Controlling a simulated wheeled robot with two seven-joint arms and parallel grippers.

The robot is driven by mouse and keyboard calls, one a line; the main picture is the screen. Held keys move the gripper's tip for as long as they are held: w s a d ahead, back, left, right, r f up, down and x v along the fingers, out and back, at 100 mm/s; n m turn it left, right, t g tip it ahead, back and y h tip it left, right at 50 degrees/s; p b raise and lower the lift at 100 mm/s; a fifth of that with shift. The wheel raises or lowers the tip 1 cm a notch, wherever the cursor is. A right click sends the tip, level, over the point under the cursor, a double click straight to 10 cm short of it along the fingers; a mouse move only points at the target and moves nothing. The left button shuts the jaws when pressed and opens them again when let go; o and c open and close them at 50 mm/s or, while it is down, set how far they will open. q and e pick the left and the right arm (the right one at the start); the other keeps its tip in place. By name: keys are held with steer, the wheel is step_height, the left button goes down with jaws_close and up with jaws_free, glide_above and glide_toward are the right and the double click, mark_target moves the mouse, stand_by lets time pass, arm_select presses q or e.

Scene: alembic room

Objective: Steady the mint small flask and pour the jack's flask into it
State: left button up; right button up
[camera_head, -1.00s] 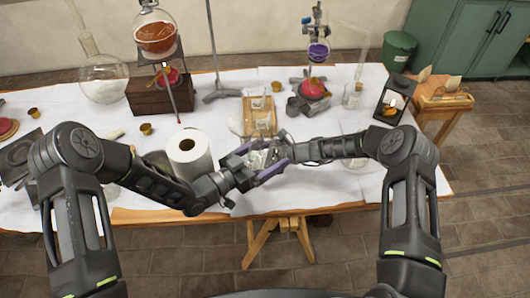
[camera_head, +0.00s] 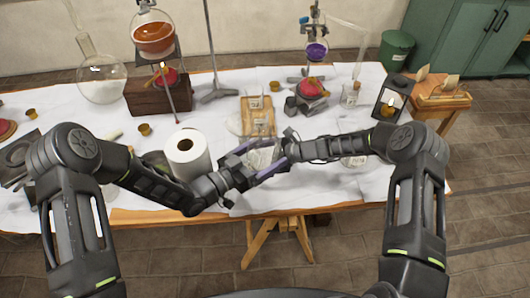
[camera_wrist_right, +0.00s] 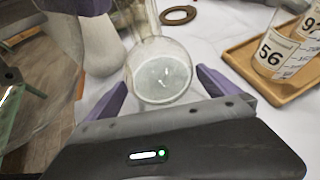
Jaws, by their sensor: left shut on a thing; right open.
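A round glass flask (camera_wrist_right: 160,72) with pale, nearly clear liquid shows in the right wrist view, its neck rising to the top edge. It lies between the spread purple fingers of my right gripper (camera_wrist_right: 168,92), which is open. I cannot tell which flask is the mint one or the jack's.
A wooden tray (camera_wrist_right: 250,78) with numbered jars (camera_wrist_right: 278,52) is close by. A paper roll (camera_head: 188,155) stands left of my left gripper. Glassware (camera_head: 353,160) sits below my right arm. A purple flask (camera_head: 317,50) and an orange flask (camera_head: 154,38) stand behind.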

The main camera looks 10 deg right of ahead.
steer(key=v, duration=0.9)
steer(key=shift+s+d, duration=0.1)
steer(key=shift+d, duration=0.1)
stand_by(0.3)
